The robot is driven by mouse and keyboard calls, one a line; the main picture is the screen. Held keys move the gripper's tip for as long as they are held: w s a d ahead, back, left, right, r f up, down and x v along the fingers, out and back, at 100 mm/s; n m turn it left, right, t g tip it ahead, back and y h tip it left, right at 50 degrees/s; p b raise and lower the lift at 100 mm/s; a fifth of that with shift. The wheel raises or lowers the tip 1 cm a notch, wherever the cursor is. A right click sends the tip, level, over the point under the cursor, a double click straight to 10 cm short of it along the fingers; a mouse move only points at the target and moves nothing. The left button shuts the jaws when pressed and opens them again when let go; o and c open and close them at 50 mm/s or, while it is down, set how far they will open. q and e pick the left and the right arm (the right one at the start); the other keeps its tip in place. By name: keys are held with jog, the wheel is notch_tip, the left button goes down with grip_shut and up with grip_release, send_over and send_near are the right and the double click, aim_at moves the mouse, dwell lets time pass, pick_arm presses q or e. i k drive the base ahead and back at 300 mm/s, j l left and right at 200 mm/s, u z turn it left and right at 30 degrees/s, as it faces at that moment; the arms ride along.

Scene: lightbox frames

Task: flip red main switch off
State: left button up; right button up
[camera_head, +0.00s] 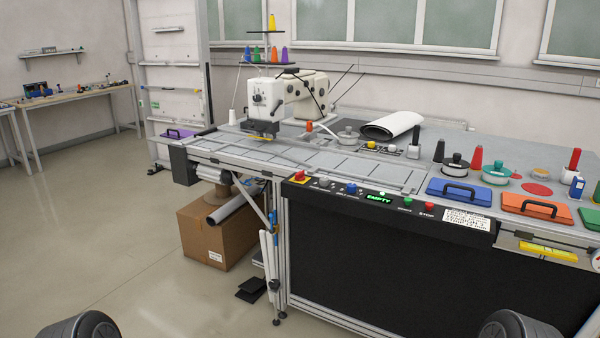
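A red switch on a yellow plate (299,177) sits at the left end of the black control panel (340,201) on the front edge of the workbench. It is small in view, and I cannot tell which way it is turned. To its right on the panel are a blue knob (351,189), a lit green display reading EMPTY (379,198), a green button (407,202) and a red button marked STOP (429,206). Neither of my grippers is in view; only dark rounded parts of my arms show at the bottom edge, well apart from the panel.
A sewing machine (290,95) stands on the bench behind the panel. Blue (459,190) and orange (536,207) handled plates lie to the right. A cardboard box (212,232) sits on the floor under the left part. The floor at left is clear.

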aim_at(299, 175)
jog(key=i+l+u, duration=0.2)
jog(key=i, duration=0.35)
jog(key=i+l+u, duration=0.2)
jog(key=i+l, duration=0.15)
jog(key=i, duration=0.2)
jog(key=i+l+u, duration=0.25)
jog(key=i+l, duration=0.15)
jog(key=i, duration=0.15)
